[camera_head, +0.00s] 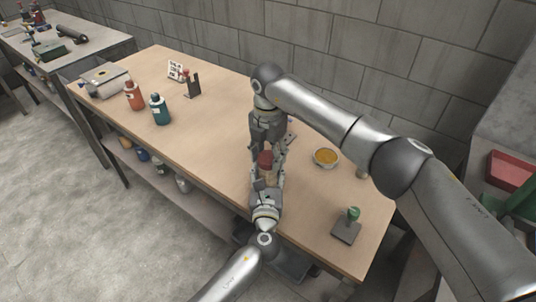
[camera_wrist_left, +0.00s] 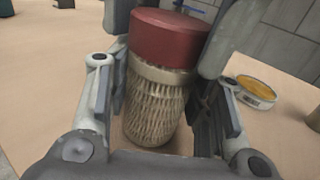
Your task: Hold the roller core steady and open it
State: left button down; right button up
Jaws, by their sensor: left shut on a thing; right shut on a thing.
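The roller core is a pale mesh tube (camera_wrist_left: 155,110) with a beige collar and a wide red cap (camera_wrist_left: 168,38). It stands roughly upright, slightly tilted in the left wrist view. In the head view the red cap (camera_head: 265,159) shows between my two grippers. My left gripper (camera_head: 267,181) is shut on the mesh body, one finger on each side. My right gripper (camera_head: 267,146) reaches in from the far side and is shut on the red cap; its fingers flank the cap in the left wrist view. The grippers hide part of the tube, and its base contact is unclear.
A green-topped item on a dark base (camera_head: 347,227) is near the front right. Orange (camera_head: 134,97) and teal (camera_head: 160,110) bottles stand left. The table between bottles and grippers (camera_head: 205,145) is clear.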

pick_arm(q)
jog(key=shift+f, duration=0.1)
pick_arm(e)
jog(key=n, duration=1.9)
jog(key=shift+r+n, duration=0.1)
jog(key=shift+n, duration=0.2)
jog(key=n, duration=0.6)
jog(key=shift+r, duration=0.15)
jog(key=shift+r, duration=0.95)
